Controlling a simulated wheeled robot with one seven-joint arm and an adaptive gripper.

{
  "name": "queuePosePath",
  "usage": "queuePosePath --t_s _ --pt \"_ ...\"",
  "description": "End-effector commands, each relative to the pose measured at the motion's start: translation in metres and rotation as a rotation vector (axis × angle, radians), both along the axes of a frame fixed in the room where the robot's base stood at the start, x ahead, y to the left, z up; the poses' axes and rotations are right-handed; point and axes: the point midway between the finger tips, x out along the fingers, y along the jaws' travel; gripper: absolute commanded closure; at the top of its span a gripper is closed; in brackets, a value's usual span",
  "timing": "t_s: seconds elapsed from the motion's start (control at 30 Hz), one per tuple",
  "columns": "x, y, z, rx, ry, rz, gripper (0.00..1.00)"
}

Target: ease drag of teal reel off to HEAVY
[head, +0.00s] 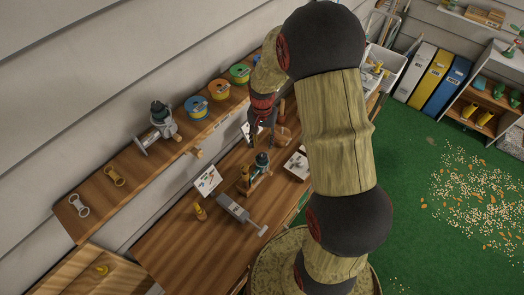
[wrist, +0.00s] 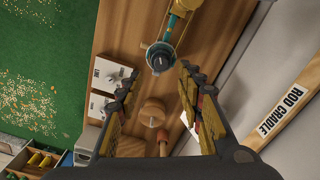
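The teal reel (head: 262,161) sits on a wooden mount on the workbench (head: 160,238) in the head view. In the wrist view the teal reel (wrist: 160,56) shows at the top centre, with a dark round knob facing the camera. Its drag markings are too small to read, and I see no HEAVY label. My gripper (head: 257,140) is above the bench, just behind the reel in the head view. In the wrist view my gripper (wrist: 157,73) is open, its fingers apart with the reel beyond and between the tips. Nothing is held.
A second reel (head: 159,113) and colored line spools (head: 219,90) stand on the upper shelf. A round wooden knob (wrist: 152,112) lies between my fingers' bases in view. White cards (wrist: 104,105), a grey tool (head: 238,211) and the ROD CRADLE board (wrist: 290,105) are nearby.

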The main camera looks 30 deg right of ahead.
Motion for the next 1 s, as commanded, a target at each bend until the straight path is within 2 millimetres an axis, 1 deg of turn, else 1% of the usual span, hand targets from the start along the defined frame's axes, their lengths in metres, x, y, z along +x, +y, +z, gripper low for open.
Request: queuePosePath --t_s 0.1,0.23,0.37,0.5,0.7,0.83,1.0 --pt "0.003 -0.001 0.0 -0.004 -0.012 -0.092 0.63" --pt "0.003 -0.001 -0.005 -0.004 -0.009 -0.126 0.63" --pt "0.002 -0.001 -0.02 -0.003 -0.007 -0.126 0.63" --pt "0.002 -0.001 -0.042 -0.003 -0.007 -0.125 0.63" --pt "0.003 -0.001 -0.067 -0.004 -0.009 -0.124 0.63" --pt "0.003 -0.001 -0.076 -0.004 -0.009 -0.123 0.63" --pt "0.003 -0.001 -0.078 -0.004 -0.012 -0.123 0.63"
